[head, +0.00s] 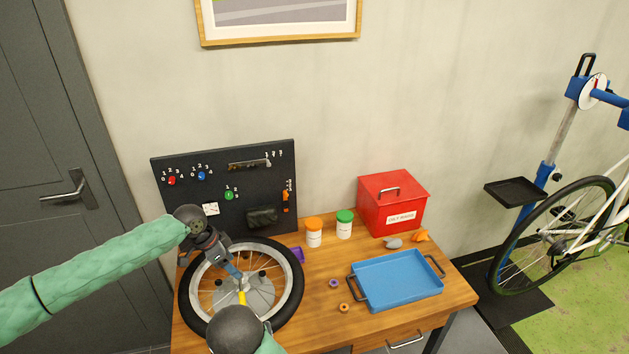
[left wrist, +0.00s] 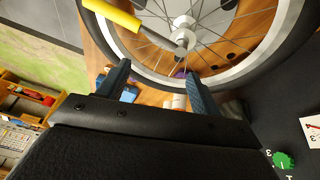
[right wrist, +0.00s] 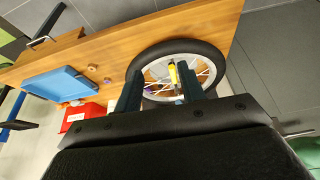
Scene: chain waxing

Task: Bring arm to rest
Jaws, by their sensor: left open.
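My left gripper (head: 234,272) is open over the spoked wheel (head: 291,302), which lies flat on the left of the bench. In the left wrist view its fingers (left wrist: 160,88) are apart with nothing between them. A tool with a yellow handle (left wrist: 112,15) and grey shaft is at the wheel hub, clear of those fingers. The handle also shows in the head view (head: 242,298). My right arm enters at the bottom of the head view, its gripper hidden there. In the right wrist view the right fingers (right wrist: 158,75) are apart, seemingly empty, with the wheel beyond.
A black pegboard (head: 240,160) stands behind the wheel. Orange-lidded (head: 314,238) and green-lidded (head: 344,230) jars, a red box (head: 393,190) and a blue tray (head: 400,281) stand to the right. Small rings (head: 334,283) lie near the tray. A bike on a stand is at far right.

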